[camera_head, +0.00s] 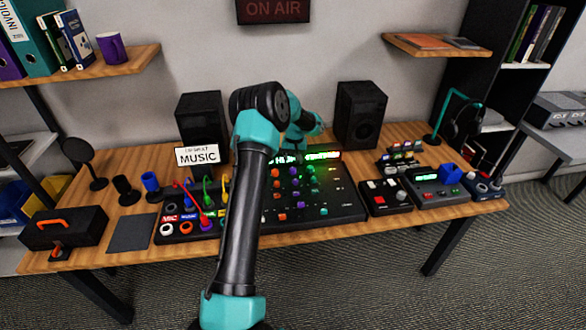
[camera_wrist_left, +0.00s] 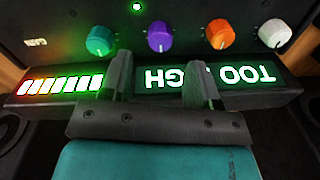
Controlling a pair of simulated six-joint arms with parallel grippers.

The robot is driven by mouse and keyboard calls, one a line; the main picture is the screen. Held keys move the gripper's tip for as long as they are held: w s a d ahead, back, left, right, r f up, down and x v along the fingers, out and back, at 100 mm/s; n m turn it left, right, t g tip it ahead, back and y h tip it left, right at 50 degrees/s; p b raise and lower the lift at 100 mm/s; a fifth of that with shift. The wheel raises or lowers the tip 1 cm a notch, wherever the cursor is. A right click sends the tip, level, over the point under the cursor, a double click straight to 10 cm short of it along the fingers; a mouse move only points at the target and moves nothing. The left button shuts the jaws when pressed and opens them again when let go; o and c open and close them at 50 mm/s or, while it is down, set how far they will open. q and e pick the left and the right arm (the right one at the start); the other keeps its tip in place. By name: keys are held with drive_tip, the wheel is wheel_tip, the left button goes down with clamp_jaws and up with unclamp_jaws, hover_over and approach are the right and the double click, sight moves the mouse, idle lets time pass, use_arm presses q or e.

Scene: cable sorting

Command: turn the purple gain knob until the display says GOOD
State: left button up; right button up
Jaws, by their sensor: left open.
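The purple gain knob (camera_wrist_left: 162,36) stands in a row of knobs on the mixer (camera_head: 342,207), between a teal knob (camera_wrist_left: 100,40) and an orange one (camera_wrist_left: 219,34). The display (camera_wrist_left: 170,77) appears upside down in the left wrist view and reads TOO HIGH, its middle partly covered by a finger. A lit level bar (camera_wrist_left: 62,84) is beside it. My left gripper (camera_wrist_left: 160,80) is open and empty, its fingertips over the display strip, apart from the purple knob. In the head view my left arm hides part of the mixer. My right gripper is not in view.
Two black speakers (camera_head: 361,114) stand behind the mixer. Cables and jacks (camera_head: 190,220) lie left of it, and small button boxes (camera_head: 386,196) stand to its right. A white knob (camera_wrist_left: 274,33) ends the knob row.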

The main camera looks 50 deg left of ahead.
sight(293, 168)
use_arm(q)
wheel_tip(293, 168, down, 5)
drive_tip(key=shift+s+f, duration=0.1)
drive_tip(key=shift+c, duration=0.5)
drive_tip(key=c, duration=0.8)
drive_tip(key=shift+a+n, duration=0.1)
drive_tip(key=shift+n, duration=2.3)
drive_tip(key=o, duration=0.9)
drive_tip(key=shift+r, duration=0.2)
